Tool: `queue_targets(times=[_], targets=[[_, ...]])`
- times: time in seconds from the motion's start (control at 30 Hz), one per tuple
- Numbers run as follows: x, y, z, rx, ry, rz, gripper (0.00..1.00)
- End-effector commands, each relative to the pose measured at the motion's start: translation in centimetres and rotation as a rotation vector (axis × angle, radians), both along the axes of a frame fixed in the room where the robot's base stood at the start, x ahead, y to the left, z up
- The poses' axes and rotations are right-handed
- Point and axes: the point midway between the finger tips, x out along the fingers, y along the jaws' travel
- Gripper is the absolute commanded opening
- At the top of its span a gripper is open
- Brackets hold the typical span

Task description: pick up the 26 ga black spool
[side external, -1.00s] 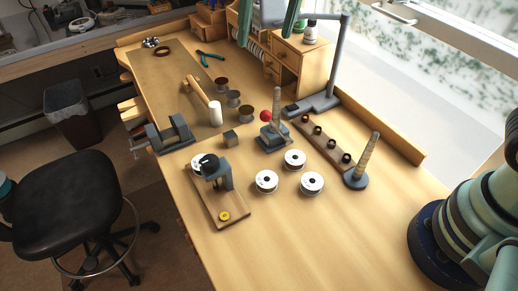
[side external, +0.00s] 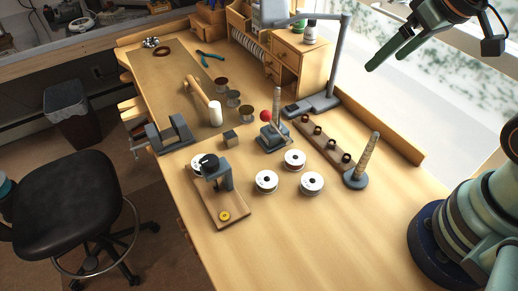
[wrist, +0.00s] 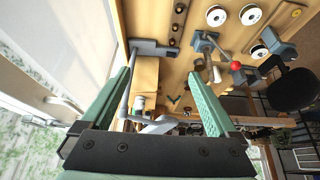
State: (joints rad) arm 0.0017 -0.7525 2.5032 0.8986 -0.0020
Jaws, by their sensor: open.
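Three white-flanged spools with dark centres stand on the bench in the side view: a left one (side external: 266,181), a back one (side external: 294,159) and a right one (side external: 312,183). Their labels are too small to read, so I cannot tell which is the 26 ga black spool. White spools also show at the top of the wrist view (wrist: 216,16). My gripper (side external: 385,65) is open and empty, high above the bench's right back side, well away from the spools. Its two green fingers frame the wrist view (wrist: 159,74).
A small press on a board (side external: 230,207) is at left. A grey lamp (side external: 322,100) rises behind. The front right bench top is clear.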

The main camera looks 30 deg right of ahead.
Motion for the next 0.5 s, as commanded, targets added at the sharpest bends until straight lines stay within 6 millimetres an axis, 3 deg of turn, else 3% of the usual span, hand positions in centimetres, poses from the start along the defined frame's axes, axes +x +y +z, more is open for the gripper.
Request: queue_targets(times=[0.37, 0.5], targets=[[0.1, 0.1, 0.1, 0.000, 0.002, 0.004, 0.94], [1.2, 1.0, 0.8, -0.010, 0.026, 0.053, 0.94]])
